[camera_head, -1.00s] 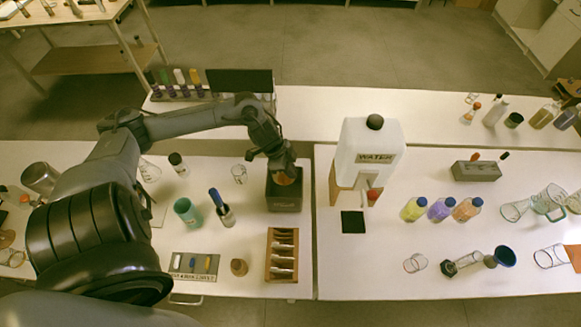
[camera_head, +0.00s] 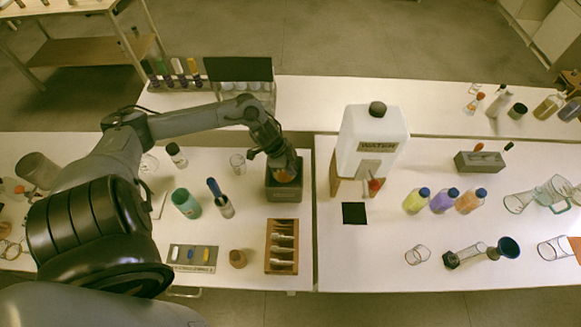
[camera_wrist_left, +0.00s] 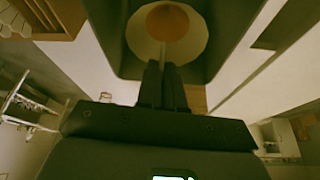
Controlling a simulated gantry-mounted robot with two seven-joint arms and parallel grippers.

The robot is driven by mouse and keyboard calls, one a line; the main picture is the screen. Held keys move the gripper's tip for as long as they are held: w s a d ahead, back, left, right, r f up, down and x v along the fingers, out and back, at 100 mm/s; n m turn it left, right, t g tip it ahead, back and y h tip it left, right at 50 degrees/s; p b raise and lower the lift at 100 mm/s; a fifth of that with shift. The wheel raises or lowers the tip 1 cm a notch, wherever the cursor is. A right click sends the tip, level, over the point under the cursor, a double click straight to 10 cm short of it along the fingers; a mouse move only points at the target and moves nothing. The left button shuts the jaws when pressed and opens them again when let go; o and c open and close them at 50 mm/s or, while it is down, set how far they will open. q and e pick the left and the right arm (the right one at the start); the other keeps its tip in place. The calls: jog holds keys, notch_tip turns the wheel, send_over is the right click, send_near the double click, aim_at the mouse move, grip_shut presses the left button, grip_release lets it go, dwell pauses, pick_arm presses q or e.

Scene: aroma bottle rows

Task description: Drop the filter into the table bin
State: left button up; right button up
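The filter (camera_wrist_left: 141,40) is a pale cone with orange-brown inside, seen at the top of the left wrist view. My left gripper's fingers (camera_wrist_left: 163,80) are close together, with the filter's near wall between their tips. In the head view the gripper (camera_head: 283,164) points down over the dark square table bin (camera_head: 284,195), and the filter's orange inside (camera_head: 285,177) shows at the bin's mouth. The bin's walls (camera_wrist_left: 222,45) surround the filter in the wrist view. How deep the filter hangs is unclear. My right gripper is out of view.
A wooden rack (camera_head: 269,262) stands in front of the bin, and a water dispenser (camera_head: 371,140) stands to the right. The table between bin and rack is mostly clear.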

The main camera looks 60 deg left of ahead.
pick_arm(q)
jog(key=o, duration=0.5)
jog(key=shift+r, duration=0.1)
jog(key=shift+p+v, duration=1.65)
jog(key=shift+v, duration=3.65)
